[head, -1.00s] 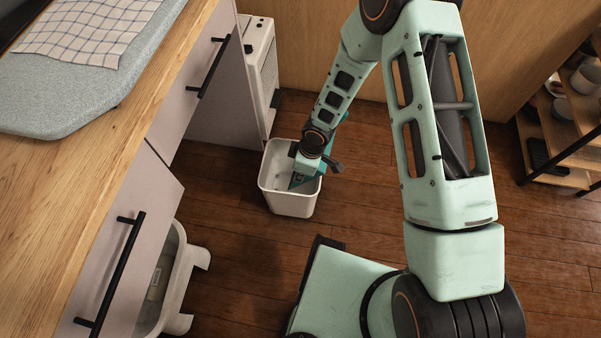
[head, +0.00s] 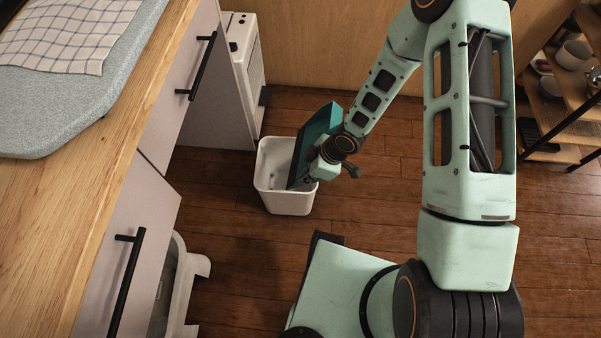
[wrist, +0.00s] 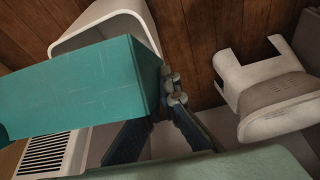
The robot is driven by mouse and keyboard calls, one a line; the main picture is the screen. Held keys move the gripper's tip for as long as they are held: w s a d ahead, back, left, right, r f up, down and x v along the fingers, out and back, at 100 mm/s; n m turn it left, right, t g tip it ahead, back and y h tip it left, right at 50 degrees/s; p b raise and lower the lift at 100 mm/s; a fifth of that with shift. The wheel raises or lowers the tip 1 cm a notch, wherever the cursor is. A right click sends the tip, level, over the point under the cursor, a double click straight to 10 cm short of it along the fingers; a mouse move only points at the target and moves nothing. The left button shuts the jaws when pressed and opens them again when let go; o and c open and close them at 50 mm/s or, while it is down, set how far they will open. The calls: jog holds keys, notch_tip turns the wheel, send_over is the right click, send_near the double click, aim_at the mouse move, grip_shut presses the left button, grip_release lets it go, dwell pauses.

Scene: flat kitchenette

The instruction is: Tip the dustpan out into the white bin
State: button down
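The white bin (head: 287,203) stands on the floor in the head view, open at the top. The teal dustpan (head: 318,128) is tipped steeply, its lower end inside the bin's opening and its upper end above the rim. My gripper (head: 312,172) is over the bin's right side, shut on the dustpan. In the wrist view the dustpan (wrist: 85,88) fills the left, with the bin (wrist: 95,22) behind it. My dark fingers (wrist: 163,122) are at the dustpan's end; their grip is partly hidden. I cannot see any dirt on the pan or in the bin.
A white heater (head: 250,55) stands behind the bin. The counter (head: 75,240) with drawers runs along the left. A shelf (head: 560,130) with dishes is at right. Wooden floor is clear right of the bin.

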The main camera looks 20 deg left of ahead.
aim_at(318, 180)
jog(key=shift+w+d+f+y+p, duration=0.1)
jog(key=shift+d+y+p, duration=0.5)
jog(key=shift+d+y, duration=0.1)
jog(key=shift+w+d+f+y+p, duration=0.1)
jog(key=shift+d+y+p, duration=0.5)
jog(key=shift+d, duration=0.05)
jog(key=shift+w+d+f+g+y, duration=0.15)
jog(key=shift+d+g+y, duration=0.15)
jog(key=shift+d+y, duration=0.15)
jog(key=d+y+b, duration=0.1)
jog(key=y+b, duration=0.1)
jog(key=d+y+b, duration=0.1)
jog(key=y+b, duration=0.1)
jog(key=d+g+y+b, duration=0.1)
jog(key=y+b, duration=0.1)
jog(key=b, duration=0.1)
jog(key=shift+w+d, duration=0.15)
jog(key=shift+w, duration=0.1)
